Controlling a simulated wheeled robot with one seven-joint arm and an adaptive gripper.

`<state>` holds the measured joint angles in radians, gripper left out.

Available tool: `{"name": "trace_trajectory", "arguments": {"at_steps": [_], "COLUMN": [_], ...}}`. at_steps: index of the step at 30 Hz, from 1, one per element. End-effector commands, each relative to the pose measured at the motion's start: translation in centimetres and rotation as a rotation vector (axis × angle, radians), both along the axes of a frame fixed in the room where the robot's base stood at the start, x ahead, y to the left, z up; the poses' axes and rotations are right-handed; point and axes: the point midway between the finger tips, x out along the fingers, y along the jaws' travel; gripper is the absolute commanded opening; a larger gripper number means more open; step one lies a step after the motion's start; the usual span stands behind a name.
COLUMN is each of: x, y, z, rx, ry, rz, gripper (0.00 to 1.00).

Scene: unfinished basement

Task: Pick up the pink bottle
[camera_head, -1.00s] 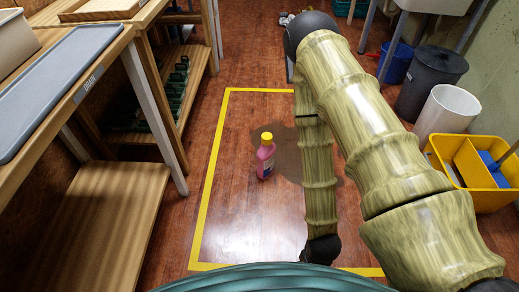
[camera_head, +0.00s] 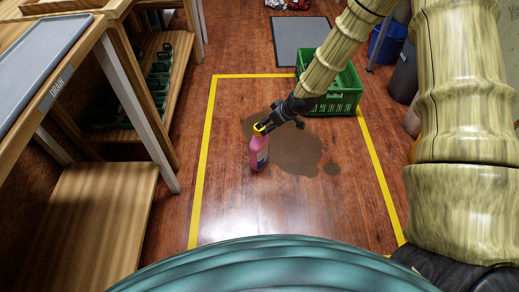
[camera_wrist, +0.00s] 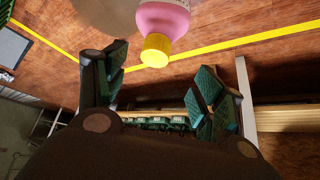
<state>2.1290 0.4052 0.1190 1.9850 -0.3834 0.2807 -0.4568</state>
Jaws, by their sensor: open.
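The pink bottle (camera_head: 259,156) stands upright on the wooden floor, inside the yellow taped rectangle. It has a yellow cap and a label on its side. My gripper (camera_head: 267,127) is at the height of the cap, coming in from the upper right, and partly covers the cap. In the wrist view the bottle's yellow cap (camera_wrist: 156,50) and pink shoulder show at the top centre, beyond and between the spread fingers. My gripper is open in the wrist view (camera_wrist: 162,88), with nothing between its pads. The lower part of the bottle is out of that view.
A dark wet patch (camera_head: 295,150) lies on the floor right of the bottle. A green crate (camera_head: 335,103) stands behind it at the right. A wooden bench with a shelf (camera_head: 92,210) stands at the left. Floor in front of the bottle is clear.

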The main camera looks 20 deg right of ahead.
Motion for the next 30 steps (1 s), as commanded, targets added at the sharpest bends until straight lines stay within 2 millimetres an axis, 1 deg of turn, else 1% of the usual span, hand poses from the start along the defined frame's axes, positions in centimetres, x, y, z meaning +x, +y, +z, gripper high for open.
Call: {"name": "trace_trajectory", "arguments": {"at_steps": [2,4,12,15,22,30], "x": [0.6,0.9,2.5,3.0,3.5,4.9], "y": [-0.3,-0.2,0.8,1.1,1.3,1.9], "z": [0.2,-0.2,-3.4,-4.1,-5.0,-7.3], "rx": [-0.002,-0.003,-0.003,-0.003,-0.003,-0.003], "ry": [-0.009,-0.011,-0.011,-0.011,-0.010,-0.011], "rz": [0.004,0.007,0.007,0.006,0.005,0.005], "gripper": [0.69,0.69,0.69,0.69,0.69,0.69]}}
